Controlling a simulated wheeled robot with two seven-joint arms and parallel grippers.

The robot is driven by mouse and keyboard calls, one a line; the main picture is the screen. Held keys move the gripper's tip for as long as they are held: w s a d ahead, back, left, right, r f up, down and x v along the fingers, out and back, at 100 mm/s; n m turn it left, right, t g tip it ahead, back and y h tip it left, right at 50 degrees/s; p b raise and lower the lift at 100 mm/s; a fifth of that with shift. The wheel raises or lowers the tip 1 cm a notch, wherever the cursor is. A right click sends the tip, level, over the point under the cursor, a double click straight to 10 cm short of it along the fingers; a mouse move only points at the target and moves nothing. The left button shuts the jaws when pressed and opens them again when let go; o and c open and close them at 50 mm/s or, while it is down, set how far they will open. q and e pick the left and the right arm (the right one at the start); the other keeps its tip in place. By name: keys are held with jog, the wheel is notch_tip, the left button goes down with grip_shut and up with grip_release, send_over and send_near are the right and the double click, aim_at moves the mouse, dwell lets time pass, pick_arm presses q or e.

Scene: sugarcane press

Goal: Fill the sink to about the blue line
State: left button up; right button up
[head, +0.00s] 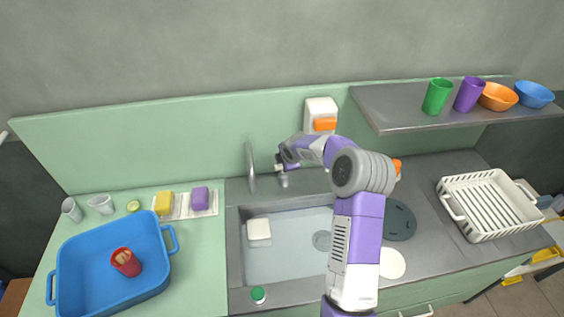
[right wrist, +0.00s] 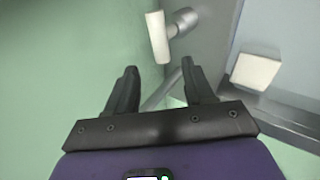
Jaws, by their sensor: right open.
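The sink (head: 262,262) is set in the grey counter; its basin floor looks pale blue. I cannot tell whether it holds water, and no blue line can be made out. The curved metal tap (head: 250,168) stands behind the sink, and its spout (right wrist: 172,87) seems to cross beyond my fingers in the right wrist view. The tap's pale handle (right wrist: 158,38) on a metal stem lies ahead of the fingertips, apart from them. My right gripper (head: 283,163) is open and empty beside the tap; it also shows in the right wrist view (right wrist: 160,80). My left gripper is out of view.
A white block (head: 259,229) lies in the sink, left of the drain (head: 322,240). A blue tub (head: 75,262) holding a red cup (head: 126,262) stands left. A white dish rack (head: 486,205) stands right. A shelf (head: 400,112) with cups and bowls overhangs the back right.

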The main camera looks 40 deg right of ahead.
aim_at(281, 166)
jog(key=x, duration=0.7)
jog(key=shift+w+f, duration=0.1)
jog(key=shift+f, duration=0.15)
